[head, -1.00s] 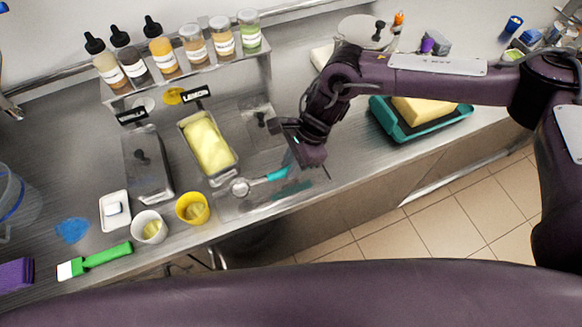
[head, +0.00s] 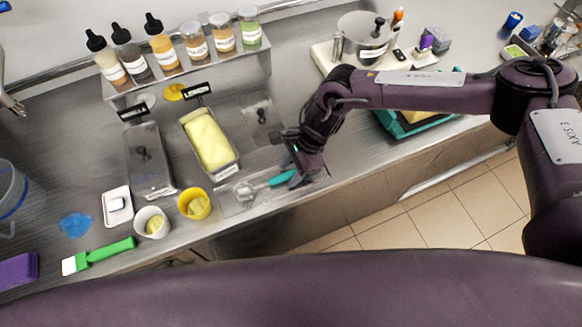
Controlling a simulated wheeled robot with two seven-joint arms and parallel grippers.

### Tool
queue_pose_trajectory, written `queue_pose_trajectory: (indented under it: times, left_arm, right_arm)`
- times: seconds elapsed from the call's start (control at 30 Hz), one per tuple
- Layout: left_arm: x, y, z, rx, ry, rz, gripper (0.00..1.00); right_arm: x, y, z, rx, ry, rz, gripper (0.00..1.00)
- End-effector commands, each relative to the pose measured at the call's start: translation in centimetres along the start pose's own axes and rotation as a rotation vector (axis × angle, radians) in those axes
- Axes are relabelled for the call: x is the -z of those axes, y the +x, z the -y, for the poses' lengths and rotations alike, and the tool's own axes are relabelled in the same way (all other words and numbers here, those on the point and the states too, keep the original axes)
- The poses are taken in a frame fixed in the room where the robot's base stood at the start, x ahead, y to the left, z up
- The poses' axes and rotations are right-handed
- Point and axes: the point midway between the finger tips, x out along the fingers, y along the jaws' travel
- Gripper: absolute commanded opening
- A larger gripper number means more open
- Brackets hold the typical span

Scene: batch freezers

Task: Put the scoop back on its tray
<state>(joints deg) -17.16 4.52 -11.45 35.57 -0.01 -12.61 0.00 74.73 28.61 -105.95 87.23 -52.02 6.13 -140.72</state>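The scoop has a metal head (head: 244,191) and a teal handle (head: 275,181). It lies low over the shallow metal tray (head: 232,209) at the counter's front edge, its head to the left. It appears to touch the tray, but I cannot be sure. My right gripper (head: 297,178) is at the right end of the handle, pointing down. Its fingers are dark and partly hidden, so whether they grip the handle or stand open around it is unclear. My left gripper is out of view.
A pan of yellow ice cream (head: 209,142) stands behind the tray, with a lidded pan (head: 149,160) to its left. A yellow cup (head: 194,204) and a white cup (head: 152,222) stand just left of the tray. A teal tray (head: 400,128) sits right, partly behind my arm.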

Motion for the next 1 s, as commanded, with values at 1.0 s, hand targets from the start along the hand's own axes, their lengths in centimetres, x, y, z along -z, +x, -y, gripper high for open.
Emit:
queue_pose_trajectory:
  times: [1.0]
  left_arm:
    - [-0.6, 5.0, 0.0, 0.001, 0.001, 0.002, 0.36]
  right_arm:
    - [0.0, -11.8, 0.0, 0.002, -0.001, 0.0, 0.42]
